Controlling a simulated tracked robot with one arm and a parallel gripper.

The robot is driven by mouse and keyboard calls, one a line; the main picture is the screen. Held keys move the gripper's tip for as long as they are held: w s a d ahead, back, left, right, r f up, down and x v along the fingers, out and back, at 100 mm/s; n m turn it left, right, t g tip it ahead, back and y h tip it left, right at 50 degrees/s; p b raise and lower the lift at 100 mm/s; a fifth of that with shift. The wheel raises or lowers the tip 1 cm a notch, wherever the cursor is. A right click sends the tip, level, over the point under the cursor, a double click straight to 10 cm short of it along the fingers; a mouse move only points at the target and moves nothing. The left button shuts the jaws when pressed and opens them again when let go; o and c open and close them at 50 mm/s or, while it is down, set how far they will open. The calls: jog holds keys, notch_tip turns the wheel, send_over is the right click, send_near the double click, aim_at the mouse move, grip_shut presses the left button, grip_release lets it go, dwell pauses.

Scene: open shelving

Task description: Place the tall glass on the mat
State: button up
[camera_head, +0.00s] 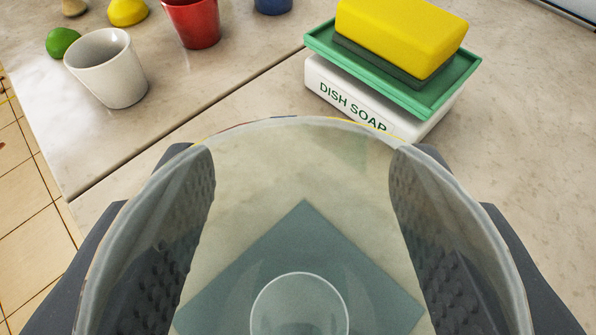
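The tall glass (300,303) is clear and fills the lower middle of the view, seen from above into its wide rim. My gripper (302,190) is shut on it, with a dark textured finger pad against each side. The mat (304,230) is a flat blue-grey square, turned like a diamond and seen through the glass. The round base of the glass appears over the mat's near part. I cannot tell whether the base touches the mat or hangs above it.
A white dish soap box (345,97) bears a green tray (440,97) with a yellow sponge (400,35), just beyond the glass. A white cup (108,70), green lime (62,43), yellow lemon (127,10) and red cup (193,22) stand back left. The counter at right is clear.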

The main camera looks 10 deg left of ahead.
aim_at(302, 239)
jog(key=shift+w, duration=0.25)
notch_tip(302, 239, down, 4)
jog(key=shift+r, duration=0.25)
jog(key=o, duration=1.4)
jog(key=shift+s, duration=0.1)
jog(key=shift+s+r, duration=0.2)
jog(key=shift+s, duration=0.1)
jog(key=v, duration=1.1)
